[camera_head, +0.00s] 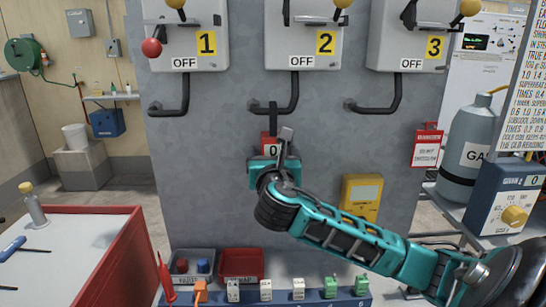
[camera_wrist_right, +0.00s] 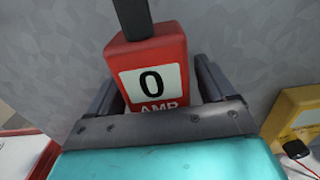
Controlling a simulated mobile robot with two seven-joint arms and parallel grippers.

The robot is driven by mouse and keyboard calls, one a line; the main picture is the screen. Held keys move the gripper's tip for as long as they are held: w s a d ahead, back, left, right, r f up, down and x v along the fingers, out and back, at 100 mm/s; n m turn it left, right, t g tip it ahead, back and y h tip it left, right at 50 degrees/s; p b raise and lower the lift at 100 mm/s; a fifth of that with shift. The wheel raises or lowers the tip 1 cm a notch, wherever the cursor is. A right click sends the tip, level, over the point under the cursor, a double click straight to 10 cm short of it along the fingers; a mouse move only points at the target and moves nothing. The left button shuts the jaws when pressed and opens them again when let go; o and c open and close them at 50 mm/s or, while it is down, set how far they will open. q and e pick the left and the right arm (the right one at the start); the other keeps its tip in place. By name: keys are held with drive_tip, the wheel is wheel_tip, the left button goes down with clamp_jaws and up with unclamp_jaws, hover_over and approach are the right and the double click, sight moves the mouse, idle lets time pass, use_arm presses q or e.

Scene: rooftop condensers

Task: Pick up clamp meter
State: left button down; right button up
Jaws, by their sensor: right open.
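The clamp meter (camera_head: 270,149) is a red block with a white display reading 0, upright against the front of the grey cabinet (camera_head: 225,200). A black bar rises from its top toward the black pipe under switch 2. In the right wrist view the meter (camera_wrist_right: 148,60) also shows the letters AMP, partly cut off by the gripper body. My right gripper (camera_head: 272,164) is open, with one dark finger on each side of the meter. I cannot tell whether the fingers touch it. In the head view my gripper hides the meter's lower part. My left gripper is not in view.
A yellow device (camera_head: 361,196) is on the cabinet, right of my gripper. Below are a grey bin (camera_head: 190,283), a red bin (camera_head: 241,281) and a row of small blocks. A red-sided table (camera_head: 125,250) stands left; a gas cylinder (camera_head: 466,150) stands right.

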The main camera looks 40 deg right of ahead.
drive_tip(key=shift+c, duration=0.5)
drive_tip(key=c, duration=1.1)
drive_tip(key=shift+r, duration=0.1)
